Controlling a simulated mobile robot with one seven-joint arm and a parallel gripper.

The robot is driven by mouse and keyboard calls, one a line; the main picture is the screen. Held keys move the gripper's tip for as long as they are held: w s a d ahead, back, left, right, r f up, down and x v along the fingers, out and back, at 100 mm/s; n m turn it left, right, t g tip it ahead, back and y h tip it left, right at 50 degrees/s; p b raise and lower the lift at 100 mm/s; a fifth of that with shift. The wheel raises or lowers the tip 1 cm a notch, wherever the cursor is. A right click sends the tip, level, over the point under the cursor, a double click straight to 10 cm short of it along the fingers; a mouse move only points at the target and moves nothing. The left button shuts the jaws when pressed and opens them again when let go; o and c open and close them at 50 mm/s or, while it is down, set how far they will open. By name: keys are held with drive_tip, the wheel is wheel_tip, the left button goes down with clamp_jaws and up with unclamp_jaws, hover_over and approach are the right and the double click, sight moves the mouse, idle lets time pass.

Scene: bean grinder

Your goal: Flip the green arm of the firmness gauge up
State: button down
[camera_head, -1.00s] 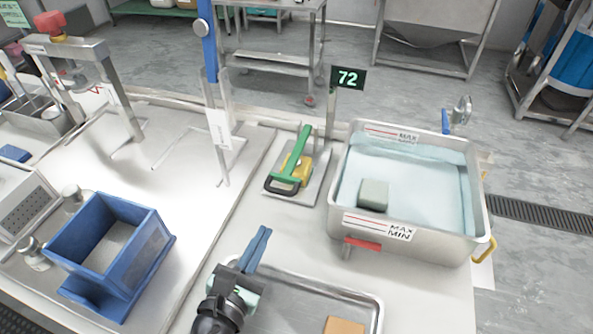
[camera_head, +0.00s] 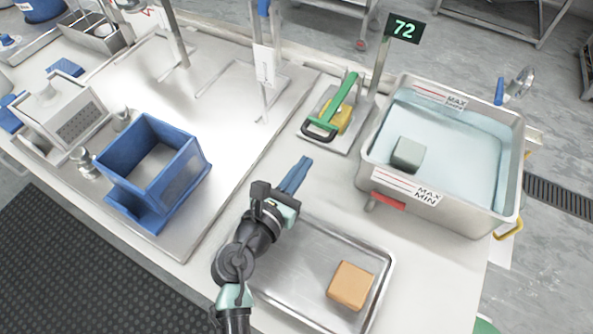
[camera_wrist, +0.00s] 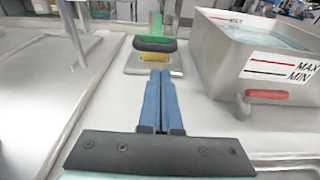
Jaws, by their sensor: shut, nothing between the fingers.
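The firmness gauge stands on a metal plate (camera_head: 308,134) at the centre back of the table. Its green arm (camera_head: 344,93) lies low over a yellow block (camera_head: 341,120), with a black handle (camera_head: 319,131) at the near end. In the wrist view the black handle (camera_wrist: 155,44) faces me, with the yellow block (camera_wrist: 154,58) under it. My gripper (camera_head: 303,166) has blue fingers, shut and empty. It is on the near side of the gauge, apart from the handle. In the wrist view my fingertips (camera_wrist: 160,75) point toward the handle.
A water basin (camera_head: 440,220) with a grey block (camera_head: 408,154) stands right of the gauge. A metal tray (camera_head: 300,305) with an orange block (camera_head: 351,286) lies below my arm. A blue box (camera_head: 190,165) stands left. A display post (camera_head: 404,28) reads 72. Bare table separates gripper and gauge.

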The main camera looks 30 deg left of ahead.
drive_tip(key=w, duration=0.3)
drive_tip(key=w+f, duration=0.1)
drive_tip(key=w, duration=0.1)
drive_tip(key=shift+w+d, duration=0.1)
drive_tip(key=shift+w, duration=0.2)
drive_tip(key=shift+r, duration=0.2)
